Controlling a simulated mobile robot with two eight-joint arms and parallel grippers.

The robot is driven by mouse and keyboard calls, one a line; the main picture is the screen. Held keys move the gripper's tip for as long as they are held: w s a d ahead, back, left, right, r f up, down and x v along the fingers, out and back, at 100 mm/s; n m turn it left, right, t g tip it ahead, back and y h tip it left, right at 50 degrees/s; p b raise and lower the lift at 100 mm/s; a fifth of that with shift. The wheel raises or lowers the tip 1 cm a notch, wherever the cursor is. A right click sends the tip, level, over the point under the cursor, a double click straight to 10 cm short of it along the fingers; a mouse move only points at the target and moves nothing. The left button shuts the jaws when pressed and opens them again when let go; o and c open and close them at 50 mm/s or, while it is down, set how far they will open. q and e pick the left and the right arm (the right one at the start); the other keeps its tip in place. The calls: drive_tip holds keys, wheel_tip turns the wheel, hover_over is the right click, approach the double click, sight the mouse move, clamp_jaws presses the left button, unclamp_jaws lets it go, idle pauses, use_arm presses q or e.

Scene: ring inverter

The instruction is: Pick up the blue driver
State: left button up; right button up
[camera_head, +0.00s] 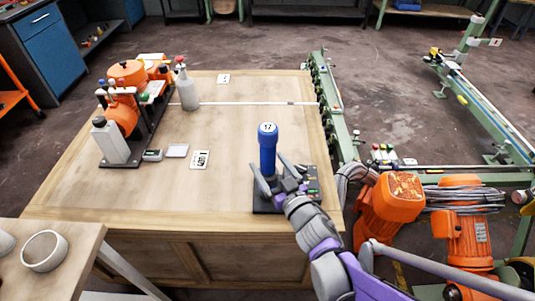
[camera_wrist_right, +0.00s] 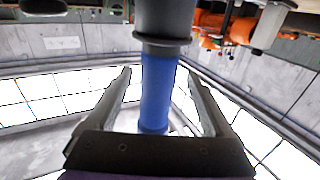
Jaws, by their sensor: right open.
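The blue driver (camera_head: 268,155) stands upright on a dark base (camera_head: 262,207) near the right front of the wooden table. Its top carries a white label with a number. My right gripper (camera_head: 278,172) is at the driver's lower part, with a finger on either side. In the right wrist view the blue shaft (camera_wrist_right: 157,90) stands between the two open fingers (camera_wrist_right: 160,95), with visible gaps on both sides. The driver's lower end is partly hidden by the gripper in the head view. My left gripper is not in view.
An orange machine (camera_head: 125,115) and a grey bottle (camera_head: 186,88) stand at the table's left. The table's middle is mostly clear.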

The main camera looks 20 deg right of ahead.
sight(263, 153)
drive_tip(key=w, duration=0.4)
drive_tip(key=shift+w+a, duration=0.35)
clamp_jaws()
